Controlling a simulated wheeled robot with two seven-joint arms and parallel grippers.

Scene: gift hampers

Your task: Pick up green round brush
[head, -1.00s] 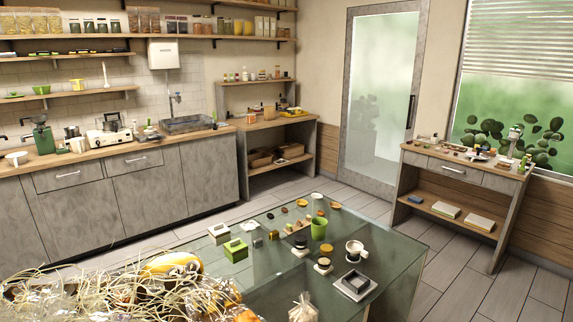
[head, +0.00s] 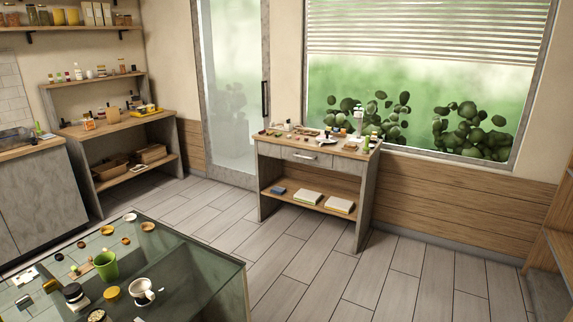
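I cannot make out a green round brush for certain. A small console table (head: 268,151) stands below the window and bears several small items, too small to identify. One small green item (head: 366,144) shows near its right end, beside a white bottle-like thing (head: 358,122). A green cup (head: 105,265) stands on the glass-topped table (head: 190,265) at lower left. Neither of my grippers is in view.
A white mug (head: 141,291) and several small bowls and jars share the glass-topped table. A wooden shelf unit (head: 115,127) stands at the back left. Open tiled floor (head: 315,270) lies between the glass-topped table and the console table, and to the right.

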